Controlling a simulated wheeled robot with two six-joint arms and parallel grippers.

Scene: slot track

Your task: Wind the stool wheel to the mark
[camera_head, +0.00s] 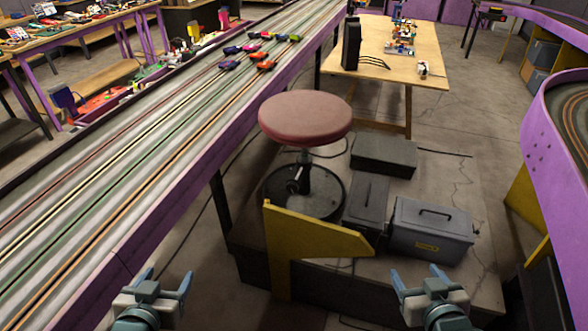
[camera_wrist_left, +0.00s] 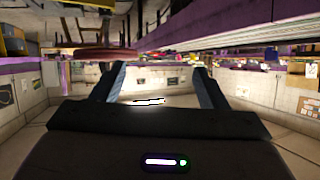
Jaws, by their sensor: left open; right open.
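The stool has a round dull red seat (camera_head: 305,118) on a short dark post, right of the long track in the head view. Below the seat is a black round wheel or base disc (camera_head: 328,195) with a dark fitting at its centre; the seat and post hide part of it. I cannot make out a mark. My left gripper (camera_head: 167,279) is open and empty at the bottom left, well short of the stool. Its open fingers also show in the left wrist view (camera_wrist_left: 160,75), with a reddish edge beyond them. My right gripper (camera_head: 418,276) is open and empty at the bottom right, apart from everything.
A yellow bracket (camera_head: 285,245) stands in front of the stool. Grey boxes (camera_head: 430,229) lie to its right on a low platform. The purple-sided slot track (camera_head: 150,165) bounds the left, with several toy cars on it. A purple curved track (camera_head: 545,165) bounds the right.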

